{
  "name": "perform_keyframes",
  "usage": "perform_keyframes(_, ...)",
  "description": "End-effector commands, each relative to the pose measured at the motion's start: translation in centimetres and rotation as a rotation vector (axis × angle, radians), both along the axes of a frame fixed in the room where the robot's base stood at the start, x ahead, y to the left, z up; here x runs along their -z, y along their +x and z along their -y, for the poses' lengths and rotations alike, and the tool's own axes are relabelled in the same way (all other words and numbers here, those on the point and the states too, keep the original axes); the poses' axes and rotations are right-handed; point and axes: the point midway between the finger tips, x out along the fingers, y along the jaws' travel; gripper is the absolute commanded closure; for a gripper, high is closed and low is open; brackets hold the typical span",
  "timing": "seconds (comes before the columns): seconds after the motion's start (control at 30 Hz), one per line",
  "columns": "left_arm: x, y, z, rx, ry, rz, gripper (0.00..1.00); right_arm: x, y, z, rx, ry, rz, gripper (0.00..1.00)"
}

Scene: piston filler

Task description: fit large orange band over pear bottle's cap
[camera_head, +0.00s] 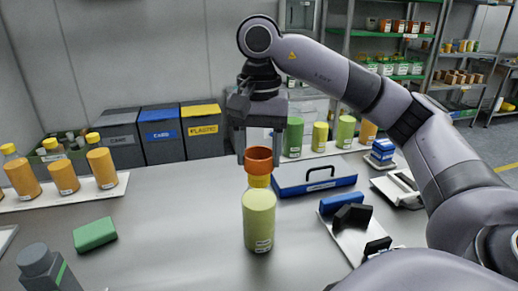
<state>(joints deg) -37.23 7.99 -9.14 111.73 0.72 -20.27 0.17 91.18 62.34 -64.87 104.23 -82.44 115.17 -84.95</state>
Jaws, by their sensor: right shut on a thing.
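The pear bottle (259,222) is pale green and stands upright on the grey table in the middle. Its yellow cap (258,182) shows just below the large orange band (258,162). My right gripper (259,153) points down and is shut on the orange band, with a finger on each side. The band is in line with the cap and hides its top; I cannot tell whether it is around the cap or just above it.
Orange bottles (103,167) stand at left, green bottles (293,138) behind. A green block (95,233) lies at left; table around the bottle is clear.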

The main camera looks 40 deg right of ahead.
Motion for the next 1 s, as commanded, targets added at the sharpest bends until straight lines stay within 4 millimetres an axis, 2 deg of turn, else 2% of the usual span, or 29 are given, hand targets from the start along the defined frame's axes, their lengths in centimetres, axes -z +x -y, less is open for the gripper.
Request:
perform_keyframes(0.57, 0.1, 0.1, 0.0, -0.001, 0.000, 0.001, 0.77, 0.3, 0.0, 0.0, 0.000, 0.000, 0.000, 0.73)
perform_keyframes(1.0, 1.0, 0.1, 0.0, -0.001, 0.000, 0.001, 0.77, 1.4, 0.0, 0.0, 0.000, 0.000, 0.000, 0.73)
